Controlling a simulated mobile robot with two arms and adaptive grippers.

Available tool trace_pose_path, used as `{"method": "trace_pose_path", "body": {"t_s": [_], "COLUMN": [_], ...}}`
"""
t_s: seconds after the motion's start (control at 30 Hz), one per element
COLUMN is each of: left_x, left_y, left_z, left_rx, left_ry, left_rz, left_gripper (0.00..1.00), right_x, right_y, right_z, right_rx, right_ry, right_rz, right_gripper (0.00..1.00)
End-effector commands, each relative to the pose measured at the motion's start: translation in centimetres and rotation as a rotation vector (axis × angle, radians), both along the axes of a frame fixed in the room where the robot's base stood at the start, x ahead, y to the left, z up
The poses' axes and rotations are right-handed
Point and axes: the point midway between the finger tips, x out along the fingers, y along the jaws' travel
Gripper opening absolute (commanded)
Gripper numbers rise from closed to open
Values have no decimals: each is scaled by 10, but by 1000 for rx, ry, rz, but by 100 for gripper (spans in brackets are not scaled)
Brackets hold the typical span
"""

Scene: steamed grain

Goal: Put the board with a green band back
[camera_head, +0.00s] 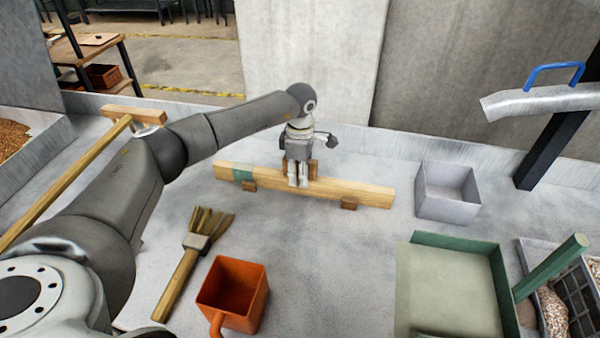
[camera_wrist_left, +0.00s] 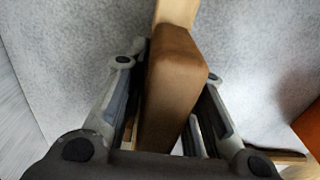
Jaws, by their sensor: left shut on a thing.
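The board with a green band (camera_head: 350,190) is a long pale wooden plank lying crosswise in the middle of the grey table. The green band (camera_head: 243,175) is near its left end. Small brown blocks (camera_head: 349,203) show at its front edge; whether they are part of it or under it I cannot tell. My left gripper (camera_head: 298,184) points down at the board's middle. It is shut on the brown handle block of the board, and the left wrist view shows this block (camera_wrist_left: 172,85) between the fingers. The right gripper is not in view.
An orange scoop (camera_head: 232,290) and a brush (camera_head: 180,275) lie in front. A grey open box (camera_head: 447,190) stands right, with a green tray (camera_head: 450,290) before it. A long wooden T-shaped tool (camera_head: 75,175) lies left, behind my arm. A blue-handled metal chute (camera_head: 545,101) is upper right.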

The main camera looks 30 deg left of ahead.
Motion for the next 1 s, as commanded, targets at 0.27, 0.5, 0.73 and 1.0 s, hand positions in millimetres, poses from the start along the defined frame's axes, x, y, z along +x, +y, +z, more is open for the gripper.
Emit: {"method": "trace_pose_path", "body": {"t_s": [0.27,0.5,0.73,1.0], "left_x": [0,0,0,0], "left_y": [0,0,0,0], "left_z": [1,0,-5,-6], "left_rx": [0,0,0,-1], "left_ry": [-2,-2,-2,-1], "left_rz": [0,0,0,0], "left_gripper": [0,0,0,45], "right_x": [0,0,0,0], "right_y": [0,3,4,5], "right_z": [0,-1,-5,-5], "right_rx": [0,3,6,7], "right_ry": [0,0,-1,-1], "right_rz": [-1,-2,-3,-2], "right_gripper": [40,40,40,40]}}
